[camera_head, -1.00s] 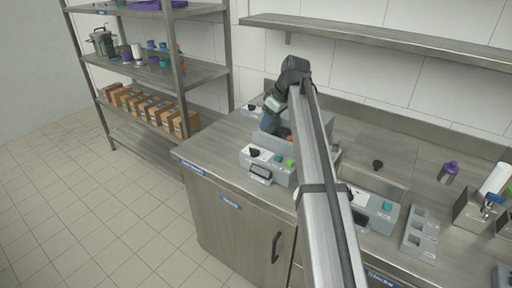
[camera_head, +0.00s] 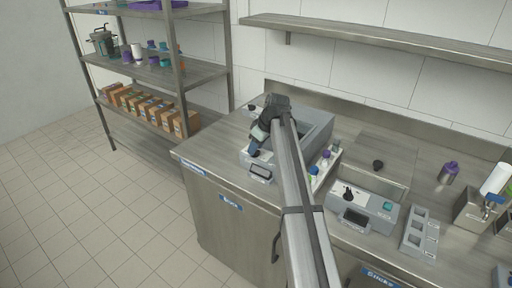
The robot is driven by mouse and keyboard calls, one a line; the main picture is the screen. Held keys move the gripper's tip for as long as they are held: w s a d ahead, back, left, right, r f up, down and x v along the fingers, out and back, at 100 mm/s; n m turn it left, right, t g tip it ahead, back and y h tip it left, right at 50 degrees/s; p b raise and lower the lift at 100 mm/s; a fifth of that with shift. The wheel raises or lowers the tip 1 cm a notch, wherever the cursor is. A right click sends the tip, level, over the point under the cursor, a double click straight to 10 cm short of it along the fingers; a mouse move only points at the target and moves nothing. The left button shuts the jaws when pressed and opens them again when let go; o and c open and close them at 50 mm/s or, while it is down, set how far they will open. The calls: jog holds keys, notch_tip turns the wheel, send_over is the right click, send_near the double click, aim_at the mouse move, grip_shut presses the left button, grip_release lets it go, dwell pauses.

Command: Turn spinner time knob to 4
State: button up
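A grey machine (camera_head: 316,125) stands at the left of the steel counter. Its front panel carries a small display (camera_head: 261,171) and a dark knob (camera_head: 254,153). My gripper (camera_head: 254,149) points down at this knob, at or just above it; I cannot tell whether it touches. The fingers are too small and blurred to show whether they are open or shut. A second grey machine (camera_head: 374,211) to the right has a black knob (camera_head: 348,194), a teal button (camera_head: 387,206) and a display (camera_head: 356,217). Knob markings and labels are too small to read, so I cannot tell which machine is the spinner.
My arm crosses the counter and hides part of the left machine's panel. A rack (camera_head: 325,168) with small coloured vials stands between the machines. A grey slotted block (camera_head: 421,230) and a purple-capped bottle (camera_head: 448,172) stand at the right. A wall shelf (camera_head: 380,38) hangs above.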

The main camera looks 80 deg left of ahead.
jog(key=shift+s+a+f, duration=0.1)
jog(key=shift+f, duration=0.2)
jog(key=shift+c, duration=0.2)
grip_shut()
